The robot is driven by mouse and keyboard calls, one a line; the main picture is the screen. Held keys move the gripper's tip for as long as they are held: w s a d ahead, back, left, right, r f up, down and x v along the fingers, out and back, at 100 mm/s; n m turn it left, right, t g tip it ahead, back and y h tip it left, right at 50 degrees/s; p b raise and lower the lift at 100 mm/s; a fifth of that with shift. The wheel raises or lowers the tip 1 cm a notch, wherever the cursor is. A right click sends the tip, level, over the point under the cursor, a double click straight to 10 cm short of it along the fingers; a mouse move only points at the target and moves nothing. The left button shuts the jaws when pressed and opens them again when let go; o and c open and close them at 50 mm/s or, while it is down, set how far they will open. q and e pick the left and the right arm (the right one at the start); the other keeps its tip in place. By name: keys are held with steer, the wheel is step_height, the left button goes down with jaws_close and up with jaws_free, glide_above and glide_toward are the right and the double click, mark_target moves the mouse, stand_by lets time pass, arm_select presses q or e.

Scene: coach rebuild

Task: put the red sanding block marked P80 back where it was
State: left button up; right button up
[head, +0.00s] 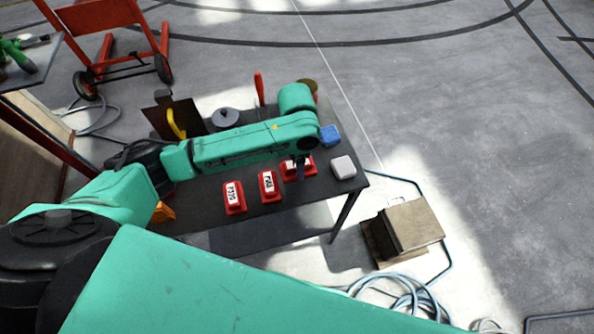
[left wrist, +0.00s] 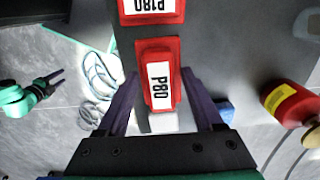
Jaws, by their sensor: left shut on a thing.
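The red sanding block P80 (left wrist: 157,82) sits between the two dark fingers of my left gripper (left wrist: 160,100), its white label readable in the left wrist view. In the head view this block (head: 307,168) is partly hidden by my gripper (head: 298,172), over the right part of the dark table (head: 210,192). I cannot tell whether it touches the tabletop. The red block P180 (left wrist: 152,8) is beside it, also seen in the head view (head: 268,186), with the block P320 (head: 234,197) further left. My right gripper (left wrist: 56,80) appears open and empty, over the floor.
A white block (head: 343,167) and a blue block (head: 330,135) lie near the table's right end. A red can with a yellow label (left wrist: 290,103) stands on the far side. A cardboard-coloured box (head: 412,226) and coiled hose (head: 400,290) are on the floor at right.

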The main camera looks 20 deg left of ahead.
arm_select(q)
step_height(320, 180, down, 5)
steer(key=shift+w+r, duration=0.1)
steer(key=shift+f, duration=0.35)
steer(key=shift+s, duration=0.2)
steer(key=shift+c, duration=0.6)
steer(key=o, duration=1.3)
steer(key=shift+f, duration=0.1)
steer(key=shift+c, duration=0.2)
steer(key=shift+o, duration=0.2)
steer(key=shift+w, duration=0.15)
arm_select(e)
steer(key=shift+w+r, duration=0.15)
steer(key=shift+w, duration=0.7)
arm_select(q)
step_height(320, 180, up, 12)
steer(key=shift+r, duration=0.1)
arm_select(e)
steer(key=shift+w+f, duration=0.15)
steer(key=shift+f, duration=0.1)
